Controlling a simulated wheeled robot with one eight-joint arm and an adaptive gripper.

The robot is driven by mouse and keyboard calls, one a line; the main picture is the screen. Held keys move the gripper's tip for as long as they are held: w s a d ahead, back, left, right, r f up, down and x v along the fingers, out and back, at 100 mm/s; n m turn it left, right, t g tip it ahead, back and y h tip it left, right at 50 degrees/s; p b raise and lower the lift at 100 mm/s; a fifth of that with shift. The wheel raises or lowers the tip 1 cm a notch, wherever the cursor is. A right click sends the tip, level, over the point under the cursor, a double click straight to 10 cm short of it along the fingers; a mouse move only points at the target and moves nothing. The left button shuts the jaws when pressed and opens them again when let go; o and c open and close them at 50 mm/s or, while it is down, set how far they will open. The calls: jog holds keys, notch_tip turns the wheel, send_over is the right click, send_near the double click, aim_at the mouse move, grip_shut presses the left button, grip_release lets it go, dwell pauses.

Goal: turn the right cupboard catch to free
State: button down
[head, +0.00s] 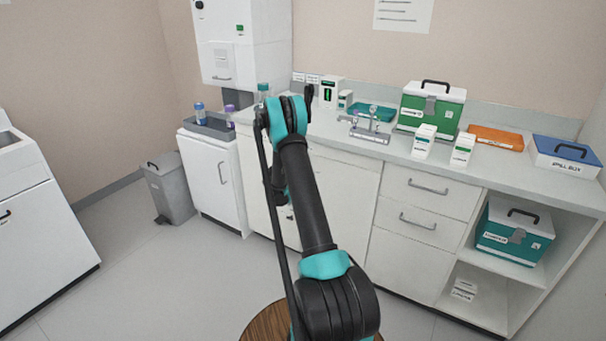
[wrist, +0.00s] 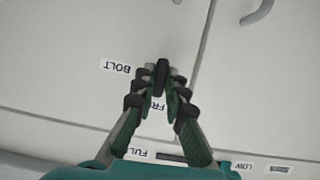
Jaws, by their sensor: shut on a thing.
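The right cupboard catch (wrist: 162,66) is a small dark bar on the white cupboard door in the wrist view. It points roughly up and down in the picture, between an upside-down BOLT label (wrist: 116,67) at its left and a partly hidden label reading FR (wrist: 158,103) below it. My gripper (wrist: 162,78) has its two fingers closed on the catch from both sides. In the head view my arm hides the catch and most of my gripper in front of the white cupboard doors (head: 345,195).
In the wrist view, a door seam runs beside the catch, and a curved handle (wrist: 257,12) shows at top right. A strip with FULL (wrist: 152,154) and LOW labels lies below. In the head view, drawers (head: 425,205) stand right of my arm, and a grey bin (head: 168,187) stands left.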

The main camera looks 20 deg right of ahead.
dwell(0.4)
jog(key=c, duration=1.6)
grip_release()
jog(key=shift+o, duration=0.2)
jog(key=shift+a, duration=0.1)
jog(key=v, duration=1.1)
jog(key=shift+s+r, duration=0.2)
jog(key=shift+s, duration=0.15)
jog(key=shift+a, duration=0.2)
